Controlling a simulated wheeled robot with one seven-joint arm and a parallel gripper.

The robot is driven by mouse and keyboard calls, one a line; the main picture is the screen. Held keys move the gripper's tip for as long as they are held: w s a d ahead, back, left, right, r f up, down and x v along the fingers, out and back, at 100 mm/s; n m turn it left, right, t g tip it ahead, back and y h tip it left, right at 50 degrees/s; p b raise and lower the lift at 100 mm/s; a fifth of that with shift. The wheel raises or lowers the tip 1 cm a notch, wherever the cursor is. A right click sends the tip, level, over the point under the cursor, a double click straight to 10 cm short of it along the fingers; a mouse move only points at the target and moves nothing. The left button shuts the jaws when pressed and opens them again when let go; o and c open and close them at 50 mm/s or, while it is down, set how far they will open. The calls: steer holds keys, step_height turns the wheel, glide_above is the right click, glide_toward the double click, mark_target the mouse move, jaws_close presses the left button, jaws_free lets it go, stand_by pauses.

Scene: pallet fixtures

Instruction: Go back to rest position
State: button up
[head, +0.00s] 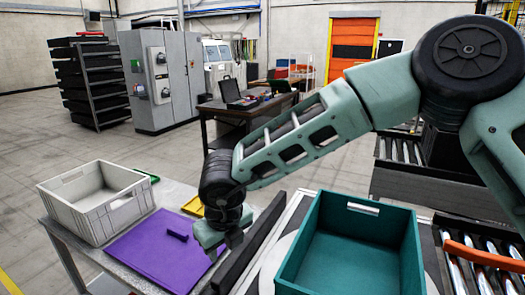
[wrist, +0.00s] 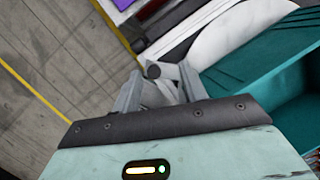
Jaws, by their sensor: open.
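My gripper (head: 232,240) hangs at the end of my green arm in the head view, between the purple board on the left and the teal crate on the right. In the wrist view my gripper (wrist: 155,85) shows its two grey fingers, spread apart. A dark round-ended piece shows between or just beyond the fingertips; I cannot tell whether it touches them. The gripper's tips are partly hidden in the head view by the dark bar edge.
A teal crate (head: 409,256) stands empty at front right, also in the wrist view (wrist: 225,80). Roller conveyors (head: 480,265) lie right. Floor is free at far left.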

steer(key=s+r+n+y+b, duration=0.1)
steer(key=s+r+n+y, duration=0.15)
steer(key=n, duration=0.45)
steer(key=s+d+r+n+y+b, duration=0.1)
steer(key=s+r+n+y, duration=0.15)
steer(key=n, duration=0.45)
steer(key=s+r+n+y+b, duration=0.1)
steer(key=s+r+n, duration=0.1)
steer(key=s+n, duration=0.35)
steer(key=s+d+f+n+g+h, duration=0.1)
steer(key=s+d+n+h, duration=0.1)
steer(key=s+d+n, duration=0.2)
steer(key=s+d+f+n+g+h+b, duration=0.1)
steer(key=s+d+n, duration=0.3)
steer(key=d, duration=0.7)
steer(key=s+d+f+n+g+h+b, duration=0.1)
steer(key=s+d+f+n+h, duration=0.2)
steer(key=d+n, duration=0.4)
steer(key=shift+s+d+n+h, duration=0.3)
steer(key=shift+s+n, duration=0.05)
steer(key=shift+s, duration=0.45)
